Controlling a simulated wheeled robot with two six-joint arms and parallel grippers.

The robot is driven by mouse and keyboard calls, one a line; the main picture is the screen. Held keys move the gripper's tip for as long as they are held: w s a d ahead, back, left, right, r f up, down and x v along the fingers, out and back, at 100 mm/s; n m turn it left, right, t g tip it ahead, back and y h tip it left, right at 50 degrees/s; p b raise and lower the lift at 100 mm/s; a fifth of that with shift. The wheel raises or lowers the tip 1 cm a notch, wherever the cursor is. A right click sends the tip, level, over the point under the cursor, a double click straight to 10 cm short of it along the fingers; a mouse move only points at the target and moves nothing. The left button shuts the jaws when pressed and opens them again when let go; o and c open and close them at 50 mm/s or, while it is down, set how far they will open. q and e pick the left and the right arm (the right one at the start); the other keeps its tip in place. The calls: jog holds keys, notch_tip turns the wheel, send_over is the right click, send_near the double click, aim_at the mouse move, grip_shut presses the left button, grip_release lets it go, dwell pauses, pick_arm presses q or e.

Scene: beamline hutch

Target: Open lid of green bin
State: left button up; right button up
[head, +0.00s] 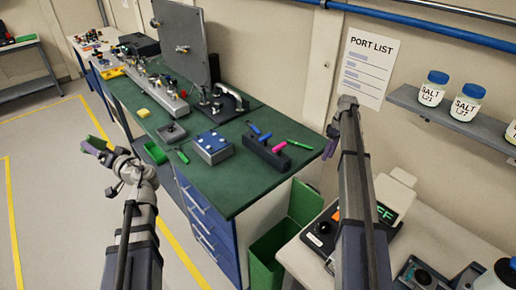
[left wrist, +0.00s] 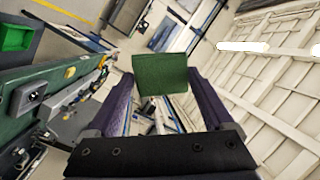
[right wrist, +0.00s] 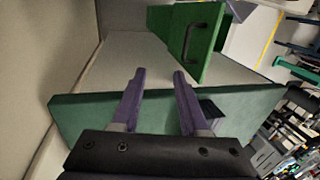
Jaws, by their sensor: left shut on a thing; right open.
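The green bin (head: 266,262) stands on the floor beside the right end of the bench. Its green lid (head: 305,204) stands up at the bin's far side, and the top of the bin looks open. A green panel with a dark handle (right wrist: 198,42), apparently the lid, shows in the right wrist view. My right gripper (head: 331,135) is open and empty, above and apart from the lid; its fingers (right wrist: 158,76) show in the right wrist view. My left gripper (head: 98,148) is shut on a green block (left wrist: 161,75), held left of the bench.
A counter (head: 305,262) with a device stands right of the bin, near my right arm. A shelf (head: 450,122) holds salt jars.

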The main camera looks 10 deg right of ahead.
pick_arm(q)
notch_tip(320, 180, up, 3)
jog(key=shift+p, duration=0.85)
pick_arm(e)
jog(key=v, duration=0.3)
pick_arm(q)
jog(key=shift+f, duration=0.1)
jog(key=shift+f, duration=0.25)
pick_arm(e)
jog(key=s+a+f+m+h, duration=0.1)
jog(key=s+a, duration=0.5)
jog(key=a, duration=0.5)
jog(key=s+a+h, duration=0.1)
jog(key=s+a, duration=0.5)
jog(key=a, duration=0.4)
pick_arm(q)
jog(key=shift+f+b, duration=0.15)
jog(key=shift+b, duration=0.25)
jog(key=shift+f, duration=0.1)
pick_arm(e)
jog(key=s+a+m, duration=0.1)
jog(key=s+a, duration=0.6)
jog(key=s, duration=0.4)
jog(key=s+a+m+t+h, duration=0.1)
jog(key=s+a, duration=0.6)
jog(key=s, duration=0.4)
jog(key=shift+s+a+f+h, duration=0.25)
jog(key=shift+a+f+h, duration=0.05)
jog(key=shift+a+f, duration=0.1)
